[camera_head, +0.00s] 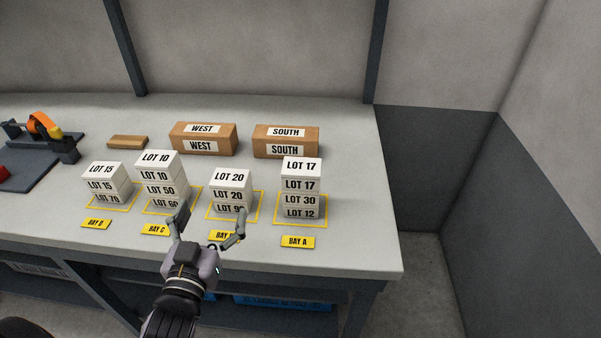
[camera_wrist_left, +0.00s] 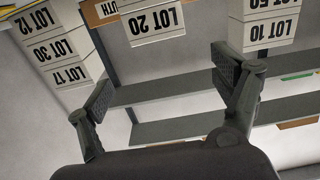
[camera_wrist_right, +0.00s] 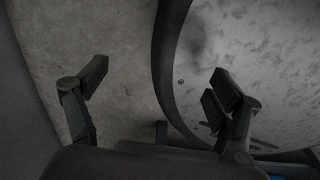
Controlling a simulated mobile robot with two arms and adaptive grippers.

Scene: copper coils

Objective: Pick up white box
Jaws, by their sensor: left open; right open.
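White lot boxes stand in stacks on the grey workbench (camera_head: 350,240). From left to right the top boxes are LOT 15 (camera_head: 104,170), LOT 10 (camera_head: 158,163), LOT 20 (camera_head: 230,180) and LOT 17 (camera_head: 301,168). My left gripper (camera_head: 210,224) is open and empty, in front of the LOT 20 stack and partly over its bay label and lowest box. In the left wrist view the picture is upside down; the LOT 20 box (camera_wrist_left: 150,22) shows beyond the open fingers (camera_wrist_left: 162,80). My right gripper (camera_wrist_right: 156,88) is open and empty, with no box in its view.
Brown WEST (camera_head: 203,140) and SOUTH (camera_head: 286,142) boxes stand behind the stacks. Yellow bay labels (camera_head: 297,242) lie in front. The bench is clear right of LOT 17.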

